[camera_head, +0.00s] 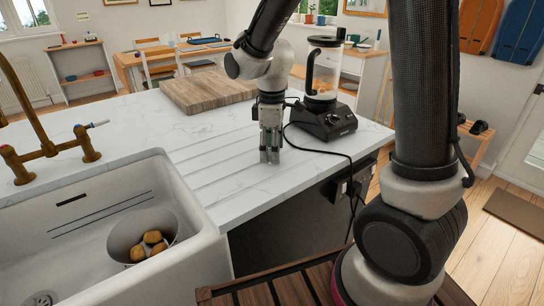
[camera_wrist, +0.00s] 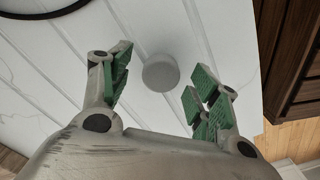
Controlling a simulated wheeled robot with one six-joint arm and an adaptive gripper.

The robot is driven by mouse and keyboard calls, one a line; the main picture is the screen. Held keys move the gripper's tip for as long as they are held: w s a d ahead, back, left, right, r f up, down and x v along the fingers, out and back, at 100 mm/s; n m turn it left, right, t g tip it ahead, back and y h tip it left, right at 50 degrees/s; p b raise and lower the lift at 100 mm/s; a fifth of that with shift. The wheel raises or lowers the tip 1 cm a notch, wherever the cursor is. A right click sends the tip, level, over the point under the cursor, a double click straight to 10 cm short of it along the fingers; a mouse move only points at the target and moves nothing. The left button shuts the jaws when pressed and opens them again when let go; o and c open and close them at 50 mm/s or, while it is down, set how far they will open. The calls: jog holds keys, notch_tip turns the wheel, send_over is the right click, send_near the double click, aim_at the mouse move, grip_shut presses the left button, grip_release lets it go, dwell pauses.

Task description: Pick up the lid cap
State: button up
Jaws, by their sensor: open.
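The lid cap (camera_wrist: 160,73) is a small round, pale grey piece on the white grooved counter in the wrist view. It lies between and slightly beyond the two green-padded fingers of my gripper, with clear space on both sides. My gripper (camera_head: 269,157) is open and empty, pointing down low over the counter beside the blender in the head view. I cannot make out the cap in the head view; the fingers probably cover it.
A blender (camera_head: 322,85) stands just right of my gripper, its black cable (camera_head: 325,152) hanging over the counter edge. A wooden board (camera_head: 205,90) lies behind. The white sink (camera_head: 105,225) at left holds a bowl (camera_head: 128,229) with brown items. The grooved counter between is clear.

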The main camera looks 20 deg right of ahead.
jog(key=shift+f, duration=0.8)
jog(key=c, duration=0.8)
jog(key=shift+c, duration=0.2)
